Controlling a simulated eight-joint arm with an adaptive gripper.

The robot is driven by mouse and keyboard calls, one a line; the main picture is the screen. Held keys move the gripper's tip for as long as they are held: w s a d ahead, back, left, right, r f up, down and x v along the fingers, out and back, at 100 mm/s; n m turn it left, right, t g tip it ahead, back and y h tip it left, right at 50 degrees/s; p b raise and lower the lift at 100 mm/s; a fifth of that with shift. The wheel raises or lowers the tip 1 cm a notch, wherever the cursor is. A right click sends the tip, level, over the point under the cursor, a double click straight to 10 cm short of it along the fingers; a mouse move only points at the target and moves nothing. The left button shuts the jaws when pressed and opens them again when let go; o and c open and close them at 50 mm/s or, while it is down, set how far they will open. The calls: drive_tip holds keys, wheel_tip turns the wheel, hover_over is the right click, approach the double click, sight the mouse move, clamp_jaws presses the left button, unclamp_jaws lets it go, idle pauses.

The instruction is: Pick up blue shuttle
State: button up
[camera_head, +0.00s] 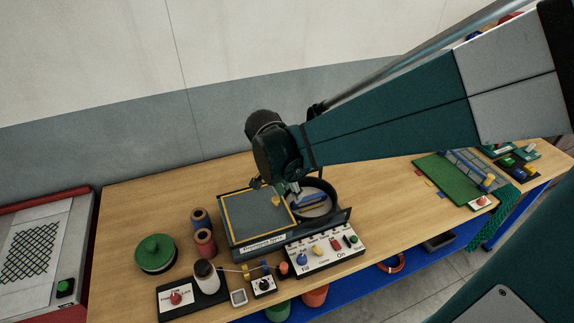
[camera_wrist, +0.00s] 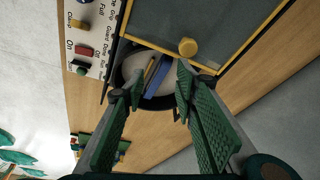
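The blue shuttle (camera_head: 311,201) lies in a round, dark-rimmed bowl (camera_head: 334,191) with a pale inside, in the middle of the table. In the wrist view the blue shuttle (camera_wrist: 158,78) shows as a long blue piece beside a tan strip (camera_wrist: 150,69). My gripper (camera_head: 294,188) is over the left side of the bowl. In the wrist view my gripper (camera_wrist: 157,92) is open, its green fingers apart, with the shuttle in the gap between and beyond them. I see no contact. Part of the bowl is hidden by the fingers and the framed lid.
A yellow-edged dark lid (camera_head: 245,225) with a yellow knob (camera_head: 276,200) stands left of the bowl. A white control panel (camera_head: 322,252) with coloured knobs is in front. Spools (camera_head: 204,243) and a green round container (camera_head: 154,252) stand left. Bare table lies right of the bowl.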

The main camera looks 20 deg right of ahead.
sight(309, 201)
drive_tip(key=shift+w+d+f+m+g+h+p, duration=0.1)
drive_tip(key=shift+w+f+m+g+h+p, duration=0.15)
drive_tip(key=shift+w+m+p, duration=0.4)
drive_tip(key=shift+w+d+f+m+g+h+p, duration=0.15)
drive_tip(key=shift+w+f+m+g+p, duration=0.25)
drive_tip(key=shift+m+p, duration=0.5)
drive_tip(key=shift+w+f+m+g+h+p, duration=0.1)
drive_tip(key=shift+w+m+g+h+p, duration=0.1)
drive_tip(key=shift+w+m+p, duration=0.5)
drive_tip(key=shift+s, duration=0.1)
drive_tip(key=shift+x, duration=1.3)
drive_tip(key=shift+x, duration=2.6)
drive_tip(key=shift+s, duration=0.1)
drive_tip(key=shift+c, duration=0.7)
drive_tip(key=c, duration=0.8)
